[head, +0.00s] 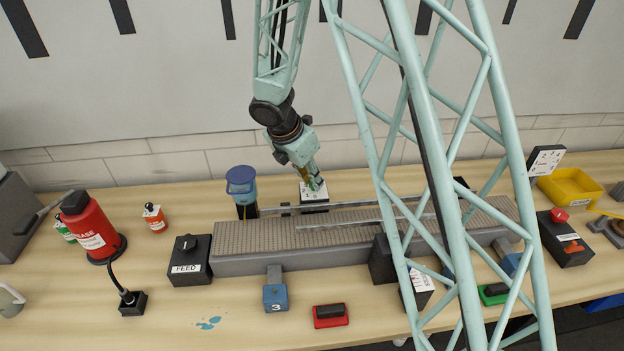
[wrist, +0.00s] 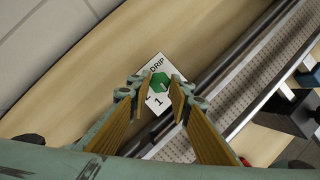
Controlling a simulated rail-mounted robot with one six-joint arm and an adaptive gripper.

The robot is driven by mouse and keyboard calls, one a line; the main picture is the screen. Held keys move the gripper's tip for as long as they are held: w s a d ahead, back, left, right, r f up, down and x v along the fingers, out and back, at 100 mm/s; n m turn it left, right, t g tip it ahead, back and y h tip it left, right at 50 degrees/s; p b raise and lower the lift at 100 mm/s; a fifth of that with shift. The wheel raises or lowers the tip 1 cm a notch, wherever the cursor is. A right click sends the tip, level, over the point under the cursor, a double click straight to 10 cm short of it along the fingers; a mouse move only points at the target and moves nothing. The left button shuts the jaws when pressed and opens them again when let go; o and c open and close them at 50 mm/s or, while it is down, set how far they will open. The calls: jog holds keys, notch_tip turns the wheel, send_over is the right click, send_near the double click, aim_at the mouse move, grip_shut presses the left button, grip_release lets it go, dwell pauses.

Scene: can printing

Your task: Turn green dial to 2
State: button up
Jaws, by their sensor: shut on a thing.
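The green dial (wrist: 160,82) sits on a white plate (wrist: 157,62) marked DRIP, with a 1 visible near its lower edge in the wrist view. My gripper (wrist: 162,88) is shut on the green dial, one finger on either side. In the head view my gripper (head: 315,184) reaches down onto the dial's box (head: 314,205), behind the conveyor. The fingers hide parts of the plate, and I cannot read a 2 or make out the dial's pointer.
The grey conveyor (head: 350,236) runs just in front of the dial's box. A blue container (head: 241,180) stands left of it. A FEED box (head: 190,262) and a red bottle (head: 90,227) are at the left. A yellow tray (head: 570,187) is at the right.

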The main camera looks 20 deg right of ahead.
jog(key=m+g+p, duration=0.1)
jog(key=m, duration=0.2)
jog(key=shift+w+m+p, duration=0.15)
jog(key=shift+m+p, duration=0.15)
jog(key=m+g, duration=0.1)
jog(key=m, duration=0.1)
jog(key=m+g+p, duration=0.1)
jog(key=m, duration=0.1)
jog(key=shift+w+m, duration=0.2)
jog(key=shift+m, duration=0.1)
jog(key=m+g, duration=0.1)
jog(key=m, duration=0.3)
jog(key=shift+w+m+g, duration=0.15)
jog(key=shift+m+g, duration=0.15)
jog(key=shift+g, duration=0.1)
jog(key=shift+d+m+g+y, duration=0.15)
jog(key=shift+m+g+y, duration=0.45)
jog(key=shift+m, duration=1.3)
jog(key=o, duration=0.9)
jog(key=shift+w+r, duration=0.1)
jog(key=shift+w, duration=0.05)
